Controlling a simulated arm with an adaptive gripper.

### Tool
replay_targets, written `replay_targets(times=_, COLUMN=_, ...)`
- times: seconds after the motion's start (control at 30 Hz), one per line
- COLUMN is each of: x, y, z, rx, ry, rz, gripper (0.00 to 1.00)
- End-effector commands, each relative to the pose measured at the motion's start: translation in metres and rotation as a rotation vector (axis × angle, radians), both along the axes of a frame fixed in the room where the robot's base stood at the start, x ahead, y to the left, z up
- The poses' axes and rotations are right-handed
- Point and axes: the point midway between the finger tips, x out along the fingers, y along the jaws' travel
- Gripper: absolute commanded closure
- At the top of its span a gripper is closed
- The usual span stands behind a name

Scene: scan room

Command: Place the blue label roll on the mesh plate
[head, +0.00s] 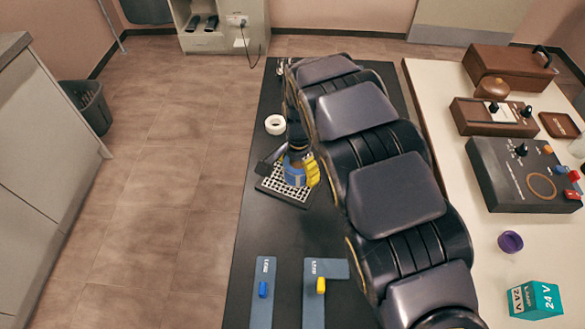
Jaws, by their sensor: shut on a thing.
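The blue label roll (294,178), blue with a tan upper part, is in my gripper (291,166). My gripper is shut on it, with a dark finger at its left and a yellow ribbed piece at its right. The mesh plate (273,188), a dark plate with a white grid, lies on the black table directly below the roll. The roll appears low over the plate; I cannot tell whether it touches. My arm hides the area right of the roll and part of the gripper.
A white ring-shaped roll (275,124) lies behind the plate on the black table (262,225). Two blue-grey plates, with a blue piece (263,289) and a yellow piece (321,285), lie in front. A white table (470,240) at right holds boxes and a purple cup (510,241).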

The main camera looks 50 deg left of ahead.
Motion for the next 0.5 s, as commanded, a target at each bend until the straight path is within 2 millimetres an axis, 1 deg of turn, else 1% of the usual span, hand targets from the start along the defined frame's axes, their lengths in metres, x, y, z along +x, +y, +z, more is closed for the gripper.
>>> replay_targets(times=0.03, x=0.004, y=0.006, z=-0.006, rx=-0.003, ry=0.004, rz=0.001, gripper=0.61)
replay_targets(times=0.13, x=0.012, y=0.019, z=-0.011, rx=0.000, ry=0.001, rz=0.000, gripper=0.61)
replay_targets(times=0.2, x=0.016, y=0.026, z=-0.023, rx=-0.001, ry=0.003, rz=0.001, gripper=0.61)
replay_targets(times=0.4, x=0.027, y=0.043, z=-0.050, rx=-0.004, ry=0.005, rz=-0.001, gripper=0.61)
replay_targets(times=0.5, x=0.032, y=0.050, z=-0.056, rx=0.001, ry=0.001, rz=0.000, gripper=0.61)
